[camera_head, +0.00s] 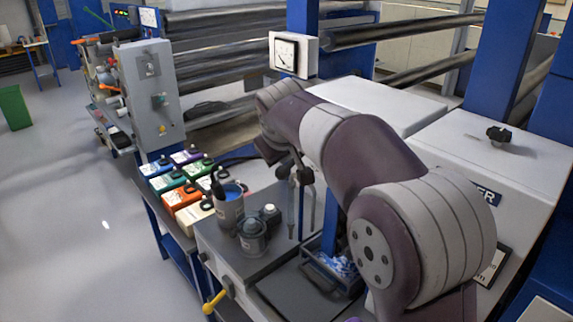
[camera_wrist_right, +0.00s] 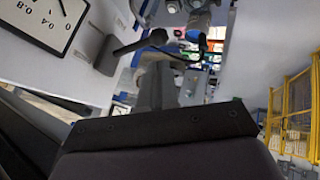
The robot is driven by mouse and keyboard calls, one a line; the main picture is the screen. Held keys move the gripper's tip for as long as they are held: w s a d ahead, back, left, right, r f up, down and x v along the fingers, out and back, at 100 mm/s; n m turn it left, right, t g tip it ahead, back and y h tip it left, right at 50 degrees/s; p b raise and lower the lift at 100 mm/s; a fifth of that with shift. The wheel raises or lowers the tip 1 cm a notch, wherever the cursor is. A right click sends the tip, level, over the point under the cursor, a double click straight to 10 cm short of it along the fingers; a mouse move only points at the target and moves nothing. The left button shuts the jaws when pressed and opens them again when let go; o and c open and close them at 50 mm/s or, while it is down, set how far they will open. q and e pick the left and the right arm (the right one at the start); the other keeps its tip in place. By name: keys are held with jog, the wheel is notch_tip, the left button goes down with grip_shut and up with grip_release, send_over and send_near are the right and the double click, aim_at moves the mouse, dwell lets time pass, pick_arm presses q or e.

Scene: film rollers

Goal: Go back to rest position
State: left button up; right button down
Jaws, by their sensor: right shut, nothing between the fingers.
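My right arm reaches in from the lower right in the head view, bent above the grey bench. My left gripper is not in view.
A gauge (camera_head: 292,54) stands behind the wrist. A grey bench (camera_head: 215,240) holds a cup (camera_head: 229,205) and a dark pot (camera_head: 252,238). Coloured containers (camera_head: 180,195) sit left of it. A white machine housing (camera_head: 480,150) is at right. Open floor (camera_head: 80,200) lies at left.

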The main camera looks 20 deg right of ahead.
jog(key=s+a+f+m+g+y, duration=0.1)
jog(key=s+a+f, duration=0.15)
jog(key=f, duration=0.35)
jog(key=s+a+f+g+y, duration=0.1)
jog(key=s+a+f, duration=0.1)
jog(key=s+f, duration=0.35)
jog(key=s+f+m+g, duration=0.1)
jog(key=s+f+g, duration=0.3)
jog(key=s+f, duration=1)
jog(key=shift+s+a+m+y, duration=0.15)
jog(key=shift+s+m+y, duration=0.25)
jog(key=shift+s, duration=0.1)
